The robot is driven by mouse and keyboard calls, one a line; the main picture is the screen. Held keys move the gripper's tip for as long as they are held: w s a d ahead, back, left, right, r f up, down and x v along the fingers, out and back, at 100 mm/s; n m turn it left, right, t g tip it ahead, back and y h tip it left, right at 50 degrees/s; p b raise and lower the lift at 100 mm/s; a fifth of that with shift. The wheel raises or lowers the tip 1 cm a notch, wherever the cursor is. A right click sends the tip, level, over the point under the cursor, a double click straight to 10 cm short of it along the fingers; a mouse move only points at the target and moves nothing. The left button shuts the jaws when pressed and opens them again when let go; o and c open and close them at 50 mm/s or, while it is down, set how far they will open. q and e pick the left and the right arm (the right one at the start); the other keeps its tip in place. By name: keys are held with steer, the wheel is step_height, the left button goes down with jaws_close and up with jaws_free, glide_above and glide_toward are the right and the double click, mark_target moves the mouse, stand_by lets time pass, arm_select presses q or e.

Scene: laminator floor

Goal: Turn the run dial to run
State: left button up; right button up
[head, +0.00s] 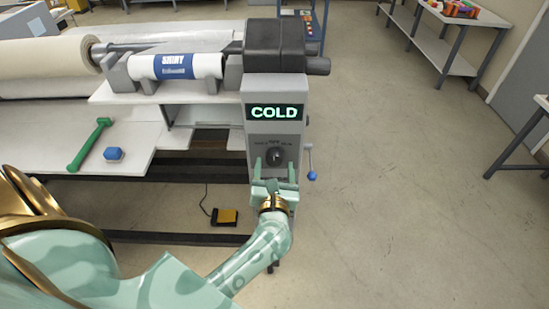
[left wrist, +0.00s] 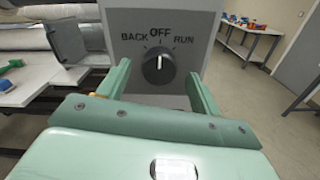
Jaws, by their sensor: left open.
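The run dial (head: 275,156) is a round black knob on the grey front panel of the machine's end housing (head: 275,92). In the left wrist view the dial (left wrist: 159,65) has a white pointer mark aimed straight up at OFF, with BACK to its left and RUN to its right. My left gripper (head: 274,165) is open in front of the panel. In the left wrist view its two green fingers (left wrist: 158,80) stand either side of the dial, apart from it, with nothing between them. My right gripper is not in view.
A lit display (head: 274,113) above the dial reads COLD. A small crank with a blue knob (head: 312,175) sits at the housing's right side. A yellow foot pedal (head: 225,217) is on the floor.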

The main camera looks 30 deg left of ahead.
arm_select(q)
steer(key=shift+x, duration=1.4)
steer(key=c, duration=1)
